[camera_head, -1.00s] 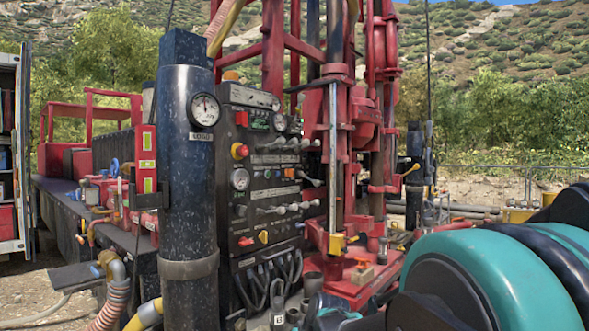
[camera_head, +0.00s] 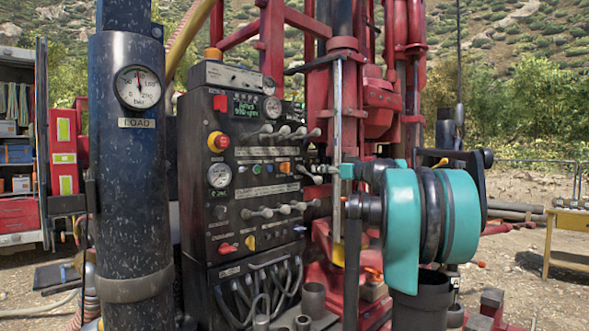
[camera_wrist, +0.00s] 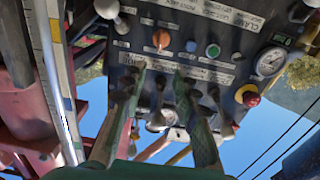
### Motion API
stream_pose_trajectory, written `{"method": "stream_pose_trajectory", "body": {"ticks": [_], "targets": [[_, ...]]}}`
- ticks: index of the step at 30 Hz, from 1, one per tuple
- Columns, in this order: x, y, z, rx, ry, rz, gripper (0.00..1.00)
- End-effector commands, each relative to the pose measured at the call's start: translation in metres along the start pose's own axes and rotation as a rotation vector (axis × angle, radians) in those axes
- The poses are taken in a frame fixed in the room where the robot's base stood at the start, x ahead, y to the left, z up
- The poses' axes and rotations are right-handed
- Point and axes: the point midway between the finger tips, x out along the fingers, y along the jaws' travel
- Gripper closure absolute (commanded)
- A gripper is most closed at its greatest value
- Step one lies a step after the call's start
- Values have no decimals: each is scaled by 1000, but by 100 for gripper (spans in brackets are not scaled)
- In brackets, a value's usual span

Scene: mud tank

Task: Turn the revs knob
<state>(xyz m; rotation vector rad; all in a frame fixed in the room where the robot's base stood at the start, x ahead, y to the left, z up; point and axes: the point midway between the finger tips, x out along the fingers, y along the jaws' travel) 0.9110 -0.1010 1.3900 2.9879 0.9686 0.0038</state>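A black control panel (camera_head: 192,140) stands left of centre in the head view. It carries an orange knob (camera_head: 285,167), a yellow knob (camera_head: 250,243), a red knob (camera_head: 228,248) and a black knob (camera_head: 220,212). I cannot read which one is labelled revs. The wrist view shows the panel upside down, with the orange knob (camera_wrist: 161,40) beyond the fingertips. My gripper (camera_wrist: 159,76) is open, its two green fingers apart and pointing at the panel. Levers (camera_wrist: 157,121) show between the fingers; I see nothing clearly gripped.
Rows of levers (camera_head: 283,209) stick out of the panel. A red emergency stop (camera_head: 218,141) and a gauge (camera_head: 220,175) sit at its left. A thick dark column (camera_head: 128,190) with a load gauge stands left. Red drill rig posts (camera_head: 272,45) rise behind, close to my arm.

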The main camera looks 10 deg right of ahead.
Motion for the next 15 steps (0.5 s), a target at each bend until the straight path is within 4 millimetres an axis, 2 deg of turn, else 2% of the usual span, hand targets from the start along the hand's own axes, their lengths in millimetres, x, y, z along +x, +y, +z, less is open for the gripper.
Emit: {"method": "stream_pose_trajectory", "body": {"ticks": [5,15], "targets": [[23,-1,0,0,-1,-4,70],[90,-2,2,1,-2,-5,70]]}}
